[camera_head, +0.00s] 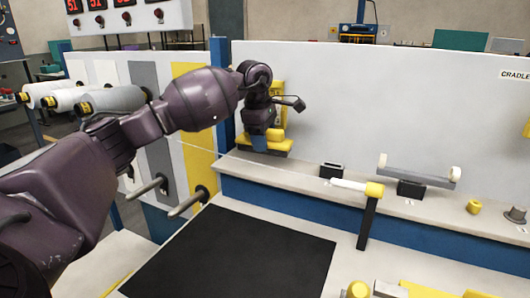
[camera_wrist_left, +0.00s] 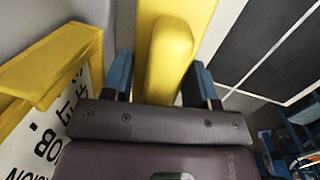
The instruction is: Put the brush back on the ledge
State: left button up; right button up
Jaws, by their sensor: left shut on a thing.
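My left gripper (camera_head: 262,143) reaches to the left end of the pale ledge (camera_head: 310,183). Its blue fingers are shut on a yellow piece, apparently the brush (camera_head: 276,135). In the left wrist view the yellow brush (camera_wrist_left: 172,50) runs up between the two blue fingertips (camera_wrist_left: 160,80), with a rounded raised grip along it. The broad yellow lower part appears at the ledge's surface; I cannot tell whether it touches. No bristles can be made out. My right gripper is not in view.
A yellow-framed sign (camera_wrist_left: 45,75) stands close left of the gripper in the wrist view. Along the ledge are a black block (camera_head: 331,171), a cradle bar (camera_head: 418,176) and a yellow cylinder (camera_head: 474,206). A black mat (camera_head: 235,255) lies clear in front.

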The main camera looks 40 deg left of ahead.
pick_arm(q)
jog(key=shift+f, duration=1.9)
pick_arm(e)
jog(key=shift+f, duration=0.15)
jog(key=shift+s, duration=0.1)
pick_arm(q)
jog(key=shift+f, duration=0.1)
jog(key=o, duration=0.9)
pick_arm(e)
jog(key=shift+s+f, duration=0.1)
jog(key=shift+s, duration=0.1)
pick_arm(q)
jog(key=shift+b, duration=0.3)
jog(key=r, duration=0.2)
jog(key=r+p, duration=0.1)
jog(key=r, duration=0.1)
jog(key=s+d+r, duration=0.1)
jog(key=r, duration=0.1)
jog(key=shift+d+r, duration=0.1)
jog(key=r, duration=0.3)
jog(key=shift+s+r+p, duration=0.15)
jog(key=shift+s+p, duration=0.1)
jog(key=shift+p, duration=0.15)
jog(key=shift+s+r, duration=0.15)
jog(key=shift+r, duration=0.4)
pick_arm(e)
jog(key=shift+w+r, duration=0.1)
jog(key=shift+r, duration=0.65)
